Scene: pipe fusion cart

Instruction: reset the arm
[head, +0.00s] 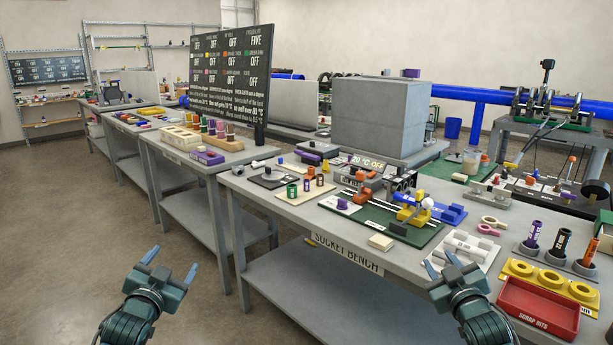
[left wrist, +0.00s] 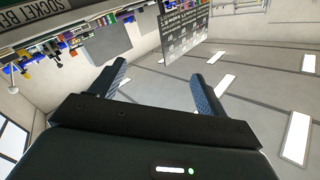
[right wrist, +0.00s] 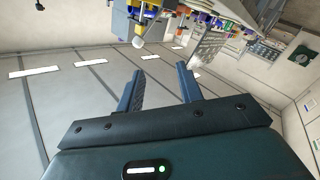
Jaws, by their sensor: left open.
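My left gripper (head: 171,264) is in front of the benches at the lower left of the head view, over the floor. It is open and empty, and its two separated fingers also show in the left wrist view (left wrist: 158,74). My right gripper (head: 441,262) is at the front of the socket bench (head: 290,250), near its front edge, in the head view. The right wrist view shows its fingers (right wrist: 160,74) apart with nothing between them.
The bench holds a green mat (head: 345,218), a white block tray (head: 465,248), a red scrap bin (head: 538,305) and a yellow holder (head: 550,281) near my right gripper. A dark status board (head: 231,70) stands behind. The floor (head: 60,230) at left is clear.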

